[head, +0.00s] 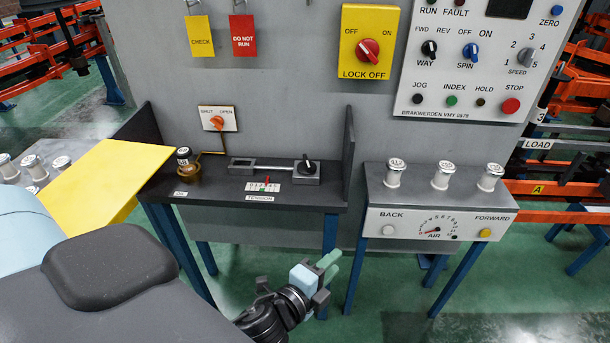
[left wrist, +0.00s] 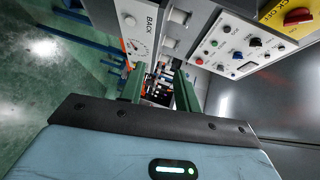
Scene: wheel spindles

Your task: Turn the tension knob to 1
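The tension knob (head: 307,165) is a black knob with a pointer, on a grey block at the right end of a slotted bar on the dark shelf. In front of it is a small white scale (head: 264,187) with a red pointer above it and a green mark; its digits are too small to read surely. A TENSION label is on the shelf edge. My left gripper (head: 328,269) is below and in front of the shelf, apart from the knob. In the left wrist view its green fingers (left wrist: 159,82) stand apart with nothing held between them. My right gripper is not in view.
The dark shelf (head: 220,201) has upright side walls and an oil cup (head: 188,172) at left. A yellow panel (head: 108,182) stands left. A grey console (head: 440,208) with several white spindles is at right. The control panel (head: 470,60) and lock-off switch (head: 368,45) are above.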

